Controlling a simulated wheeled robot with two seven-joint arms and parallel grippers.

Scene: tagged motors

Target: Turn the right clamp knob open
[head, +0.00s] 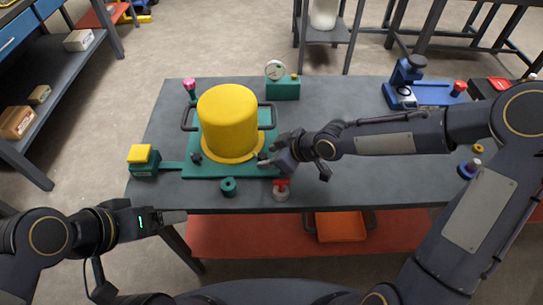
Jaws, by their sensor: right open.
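A yellow cylindrical cover (228,118) with a wide flange stands on a green base plate (240,170) on the grey table. A small dark clamp knob (196,158) shows at the flange's front left. My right gripper (268,157) is open at the flange's front right, close above the plate. The right clamp knob is mostly hidden by these fingers, and I cannot tell whether they touch it. My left gripper (178,217) is off the table's front left edge, away from the cover; its fingers look like one grey piece.
A red-topped part (281,187) and a green ring (229,187) stand near the front edge. A green box with a yellow button (144,160) is at left. A gauge on a green block (281,82) is behind. A blue device (406,82) stands at back right.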

